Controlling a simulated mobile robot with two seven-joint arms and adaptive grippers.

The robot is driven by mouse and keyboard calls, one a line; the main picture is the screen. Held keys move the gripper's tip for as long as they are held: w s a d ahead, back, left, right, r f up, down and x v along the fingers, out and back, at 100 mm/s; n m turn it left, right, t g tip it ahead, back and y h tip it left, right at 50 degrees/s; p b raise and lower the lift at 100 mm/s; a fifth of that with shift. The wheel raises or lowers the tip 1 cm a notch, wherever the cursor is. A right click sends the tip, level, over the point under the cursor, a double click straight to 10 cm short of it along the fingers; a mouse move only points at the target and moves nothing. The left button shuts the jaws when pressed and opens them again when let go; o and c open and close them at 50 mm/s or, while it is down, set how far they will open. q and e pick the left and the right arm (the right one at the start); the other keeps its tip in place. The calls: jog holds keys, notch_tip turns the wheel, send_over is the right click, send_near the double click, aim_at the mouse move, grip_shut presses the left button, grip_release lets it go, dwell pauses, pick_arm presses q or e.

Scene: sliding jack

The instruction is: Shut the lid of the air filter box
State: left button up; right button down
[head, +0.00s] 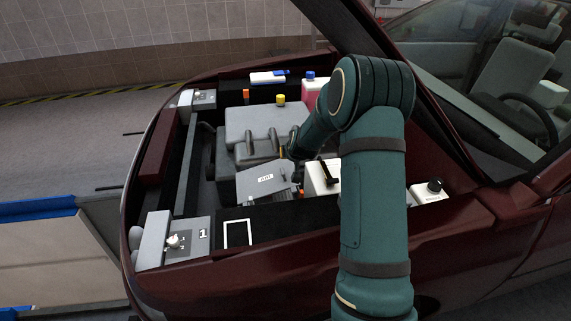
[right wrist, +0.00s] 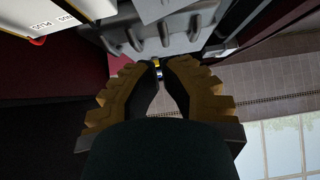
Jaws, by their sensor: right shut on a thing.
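The air filter box (head: 287,191) is in the engine bay in the head view. My right gripper (head: 294,158) is just behind the lid, near the ribbed grey engine cover (head: 262,122), and is partly hidden by my arm. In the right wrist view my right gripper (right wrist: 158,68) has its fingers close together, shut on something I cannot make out. Whether it touches the lid cannot be told. My left gripper is not in view.
A white battery (head: 318,180) stands right of the box. Yellow (head: 280,99) and blue (head: 310,74) caps rise behind the engine cover. A white reservoir with a black cap (head: 430,191) is at the right. The windscreen pillar (head: 385,60) slopes down behind my arm.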

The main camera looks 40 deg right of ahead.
jog(key=b, duration=0.2)
send_over(285, 178)
notch_tip(285, 178, down, 10)
jog(key=shift+s+d+r, duration=0.1)
jog(key=shift+r, duration=0.05)
jog(key=shift+f, duration=0.45)
